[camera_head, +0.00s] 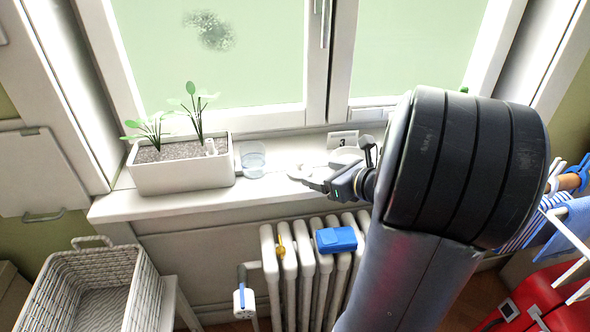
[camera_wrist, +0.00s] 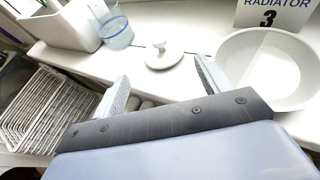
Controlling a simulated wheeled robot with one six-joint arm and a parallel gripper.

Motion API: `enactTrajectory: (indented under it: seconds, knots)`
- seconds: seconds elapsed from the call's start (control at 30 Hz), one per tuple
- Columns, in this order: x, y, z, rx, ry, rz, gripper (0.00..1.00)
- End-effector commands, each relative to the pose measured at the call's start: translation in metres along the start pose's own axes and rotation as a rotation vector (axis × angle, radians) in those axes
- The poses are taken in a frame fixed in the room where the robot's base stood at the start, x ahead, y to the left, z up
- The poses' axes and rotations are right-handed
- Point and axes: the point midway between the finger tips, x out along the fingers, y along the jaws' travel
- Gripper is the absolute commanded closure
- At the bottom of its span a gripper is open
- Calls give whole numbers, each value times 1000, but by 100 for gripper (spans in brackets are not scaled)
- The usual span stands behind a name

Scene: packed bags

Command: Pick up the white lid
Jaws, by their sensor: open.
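The white lid (camera_wrist: 160,60) has a small round knob and lies flat, knob up, on the white windowsill (camera_wrist: 185,28). In the head view the lid (camera_head: 298,173) is small and pale near the sill's front edge, just left of my gripper (camera_head: 340,170). In the wrist view my gripper (camera_wrist: 165,86) is open and empty. Its two fingers point toward the lid, which lies beyond the tips, between their lines and apart from them. My arm hides the right part of the sill in the head view.
A white bowl (camera_wrist: 230,62) stands right of the lid, near the right finger, with a RADIATOR 3 card (camera_wrist: 272,14) behind. A clear glass (camera_head: 252,160) and a planter (camera_head: 183,175) stand left. Below are a radiator (camera_head: 293,272) with a blue object (camera_head: 336,239) and a basket (camera_head: 142,285).

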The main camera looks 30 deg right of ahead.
Motion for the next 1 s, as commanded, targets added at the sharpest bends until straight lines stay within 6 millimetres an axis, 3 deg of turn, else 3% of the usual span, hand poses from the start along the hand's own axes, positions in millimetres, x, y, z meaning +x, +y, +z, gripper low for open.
enactTrajectory:
  seconds: [0.1, 0.27, 0.6, 0.9, 1.0]
  knots:
    - [16, 1, -1, -1, 1, 4, 27]
    - [25, 0, -1, -1, 1, 1, 27]
    - [70, -3, -5, -1, 1, 3, 27]
    - [73, -3, -4, -1, 1, -1, 27]
    - [73, -3, -4, -1, 1, -1, 35]
